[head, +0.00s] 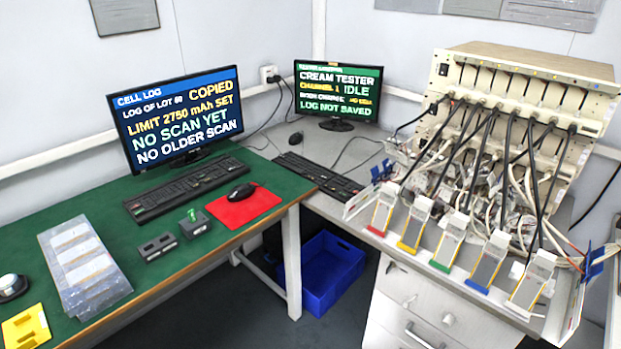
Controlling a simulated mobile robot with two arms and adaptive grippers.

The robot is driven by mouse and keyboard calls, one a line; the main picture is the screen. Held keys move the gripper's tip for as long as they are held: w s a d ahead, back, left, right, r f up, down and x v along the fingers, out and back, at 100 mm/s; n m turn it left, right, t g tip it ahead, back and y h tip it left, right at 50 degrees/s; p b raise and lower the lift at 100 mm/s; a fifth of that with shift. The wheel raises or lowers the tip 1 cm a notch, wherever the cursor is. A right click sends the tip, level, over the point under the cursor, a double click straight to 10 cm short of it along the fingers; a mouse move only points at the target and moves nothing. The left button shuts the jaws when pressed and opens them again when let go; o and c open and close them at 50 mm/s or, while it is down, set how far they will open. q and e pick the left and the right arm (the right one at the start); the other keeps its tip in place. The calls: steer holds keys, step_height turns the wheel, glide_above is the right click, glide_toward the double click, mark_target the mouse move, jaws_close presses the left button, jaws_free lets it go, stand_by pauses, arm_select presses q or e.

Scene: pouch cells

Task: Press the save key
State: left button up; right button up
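No key marked save can be made out at this size. A black keyboard (318,176) lies on the grey bench in front of the right monitor (338,92), which reads "CREAM TESTER", "CHANNEL 1 IDLE" and "LOG NOT SAVED". Another black keyboard (186,188) lies on the green bench in front of the left monitor (180,115), headed "CELL LOG", with "COPIED" and "LIMIT 2750 mAh SET". A small dark box with a green top piece (193,222) stands in front of that keyboard. Neither of my grippers is in view.
A mouse (242,191) rests on a red mat (243,209). A second mouse (296,138) lies behind the right keyboard. Several cabled cell holders (450,240) front the cream tester rack (525,85). Clear pouches (83,265) and a yellow tray (26,328) lie left.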

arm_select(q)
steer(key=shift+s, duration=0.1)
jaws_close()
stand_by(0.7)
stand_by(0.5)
